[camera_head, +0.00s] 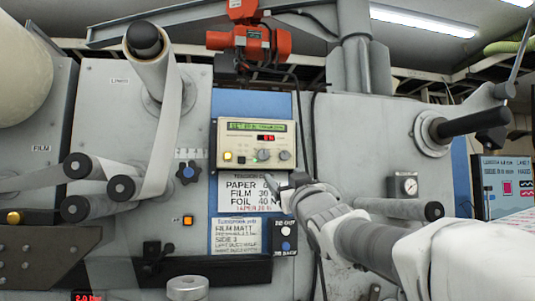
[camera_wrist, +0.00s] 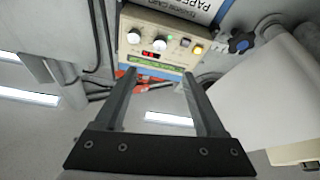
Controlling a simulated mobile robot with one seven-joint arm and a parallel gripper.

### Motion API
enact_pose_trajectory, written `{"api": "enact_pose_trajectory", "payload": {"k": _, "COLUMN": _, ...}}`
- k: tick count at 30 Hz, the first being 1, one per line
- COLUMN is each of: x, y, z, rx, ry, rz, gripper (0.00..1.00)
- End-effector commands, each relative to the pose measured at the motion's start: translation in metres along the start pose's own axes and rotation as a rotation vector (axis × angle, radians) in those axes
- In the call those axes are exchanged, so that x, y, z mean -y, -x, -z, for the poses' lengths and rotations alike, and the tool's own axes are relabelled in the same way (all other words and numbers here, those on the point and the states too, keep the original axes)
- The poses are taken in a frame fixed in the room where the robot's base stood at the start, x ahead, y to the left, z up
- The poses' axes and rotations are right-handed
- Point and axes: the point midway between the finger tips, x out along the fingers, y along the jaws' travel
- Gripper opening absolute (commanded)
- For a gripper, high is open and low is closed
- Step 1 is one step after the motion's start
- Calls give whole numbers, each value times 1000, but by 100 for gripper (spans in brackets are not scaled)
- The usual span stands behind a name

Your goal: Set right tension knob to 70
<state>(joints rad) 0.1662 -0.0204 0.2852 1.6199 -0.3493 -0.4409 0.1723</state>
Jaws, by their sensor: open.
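The cream tension control box (camera_head: 224,143) is on the blue column, with a lit green text display (camera_head: 256,126) whose text I cannot read surely. It also has a red digit display (camera_head: 265,138), a larger middle knob (camera_head: 263,155) and a right knob (camera_head: 284,155). In the upside-down wrist view the right knob (camera_wrist: 134,36) is leftmost and the middle knob (camera_wrist: 159,44) is beside it. My gripper (camera_head: 288,187) is just below the box's right end; in the wrist view its fingers (camera_wrist: 158,73) are apart and empty, touching neither knob.
A lit yellow button (camera_head: 227,156) is at the box's left. A blue star knob (camera_head: 188,172) and web rollers (camera_head: 121,188) stand left. A label sheet (camera_head: 238,192) hangs below the box, partly behind my arm. A gauge (camera_head: 403,185) is at right.

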Motion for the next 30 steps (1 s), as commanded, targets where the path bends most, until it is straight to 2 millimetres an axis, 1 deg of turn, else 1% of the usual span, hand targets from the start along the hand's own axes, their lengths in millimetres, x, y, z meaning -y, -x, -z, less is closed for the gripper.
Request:
{"api": "enact_pose_trajectory", "payload": {"k": 5, "x": 0, "y": -18, "z": 3, "rx": -5, "ry": -3, "rz": 1, "gripper": 72}}
{"api": "enact_pose_trajectory", "payload": {"k": 24, "x": 0, "y": -126, "z": 4, "rx": -2, "ry": -3, "rz": 1, "gripper": 72}}
{"api": "enact_pose_trajectory", "payload": {"k": 30, "x": 0, "y": -153, "z": 4, "rx": -2, "ry": -2, "rz": 1, "gripper": 72}}
